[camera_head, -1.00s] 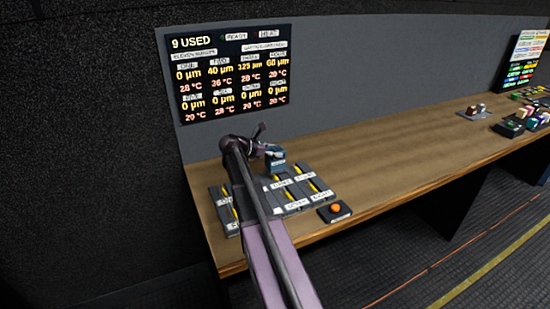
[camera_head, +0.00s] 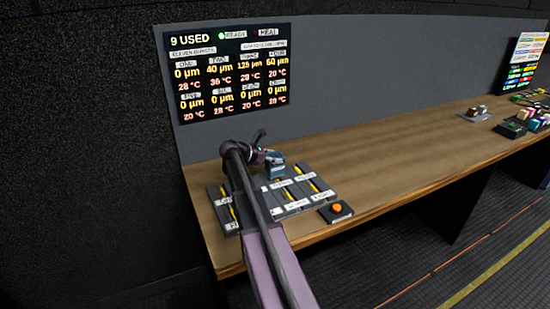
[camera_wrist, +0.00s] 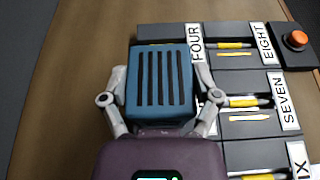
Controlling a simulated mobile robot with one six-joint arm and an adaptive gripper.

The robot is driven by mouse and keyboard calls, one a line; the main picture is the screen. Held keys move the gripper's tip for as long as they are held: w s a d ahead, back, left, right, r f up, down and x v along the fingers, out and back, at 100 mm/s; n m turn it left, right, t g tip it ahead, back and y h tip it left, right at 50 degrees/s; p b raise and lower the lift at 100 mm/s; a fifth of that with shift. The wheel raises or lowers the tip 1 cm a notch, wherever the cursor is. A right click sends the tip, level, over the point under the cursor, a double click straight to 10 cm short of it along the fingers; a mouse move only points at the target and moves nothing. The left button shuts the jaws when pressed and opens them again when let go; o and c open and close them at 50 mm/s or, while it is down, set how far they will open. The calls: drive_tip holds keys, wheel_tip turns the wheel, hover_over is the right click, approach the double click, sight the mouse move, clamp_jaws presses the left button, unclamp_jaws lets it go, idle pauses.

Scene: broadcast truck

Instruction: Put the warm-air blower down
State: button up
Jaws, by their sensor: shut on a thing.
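The warm-air blower is a blue box with dark slots; it shows in the wrist view (camera_wrist: 161,82) and in the head view (camera_head: 275,166). My gripper (camera_wrist: 160,97) has its two grey fingers on either side of the blower and is shut on it. In the wrist view the blower covers part of the dark labelled slots (camera_wrist: 240,83) at their left end. In the head view it is over the back edge of the slots, partly behind my arm. I cannot tell whether its underside touches anything.
Labelled slots such as FOUR, SEVEN and EIGHT hold yellow pieces. An orange button (camera_head: 337,208) sits at their right. A display board (camera_head: 228,75) hangs behind, reading "9 USED". The wooden counter (camera_head: 390,155) is bare to the right, up to small items (camera_head: 476,112) at the far end.

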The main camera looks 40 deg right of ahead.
drive_tip(key=shift+f, duration=0.2)
drive_tip(key=o, duration=1.1)
drive_tip(key=shift+o, duration=0.2)
drive_tip(key=shift+r, duration=0.15)
drive_tip(key=shift+r, duration=0.1)
drive_tip(key=shift+a+r, duration=0.2)
drive_tip(key=shift+a, duration=0.05)
drive_tip(key=p+v, duration=0.4)
drive_tip(key=v, duration=0.7)
drive_tip(key=shift+a+p, duration=0.25)
drive_tip(key=shift+p, duration=0.1)
drive_tip(key=shift+w, duration=0.1)
